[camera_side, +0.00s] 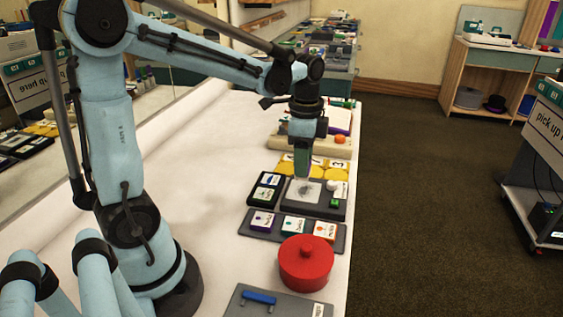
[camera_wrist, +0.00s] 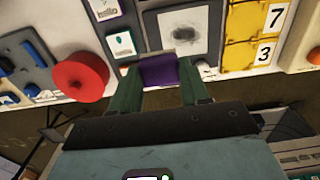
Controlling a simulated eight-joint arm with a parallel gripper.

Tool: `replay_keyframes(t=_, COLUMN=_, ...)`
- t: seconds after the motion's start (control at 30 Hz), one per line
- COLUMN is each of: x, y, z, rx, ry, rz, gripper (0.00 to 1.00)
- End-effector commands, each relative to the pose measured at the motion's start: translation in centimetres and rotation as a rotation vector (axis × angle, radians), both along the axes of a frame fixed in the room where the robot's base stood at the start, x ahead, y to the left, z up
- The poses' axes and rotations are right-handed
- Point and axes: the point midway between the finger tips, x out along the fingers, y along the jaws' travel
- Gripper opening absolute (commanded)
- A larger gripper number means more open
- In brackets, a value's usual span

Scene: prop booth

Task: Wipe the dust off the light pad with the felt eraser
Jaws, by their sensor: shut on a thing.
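The light pad (camera_side: 302,193) is a pale panel in a dark frame on the white bench, with a dark grey smudge of dust on it. It also shows in the wrist view (camera_wrist: 202,18), with the smudge (camera_wrist: 183,37) in its middle. My gripper (camera_side: 303,172) points down over the far part of the pad. In the wrist view, its green fingers (camera_wrist: 158,85) are shut on a purple block, the felt eraser (camera_wrist: 158,71). The eraser is hard to make out in the side view. I cannot tell whether it touches the pad.
A white knob-like thing (camera_side: 333,186) and a small green block (camera_side: 335,203) sit at the pad's right. A dark tray of cards (camera_side: 265,190) lies left, a card rack (camera_side: 278,237) and red round lidded pot (camera_side: 306,262) nearer. Yellow number tiles (camera_side: 337,165) lie behind.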

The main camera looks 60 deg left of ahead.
Motion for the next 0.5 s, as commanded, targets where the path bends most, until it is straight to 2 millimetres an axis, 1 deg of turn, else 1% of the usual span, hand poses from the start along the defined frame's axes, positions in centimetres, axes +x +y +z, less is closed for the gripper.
replay_keyframes(t=0.17, x=0.1, y=0.1, z=-0.8, rx=0.0, ry=0.0, rz=0.0, gripper=0.21)
replay_keyframes(t=0.5, x=0.1, y=0.0, z=-3.7, rx=0.0, ry=0.0, rz=0.0, gripper=0.21)
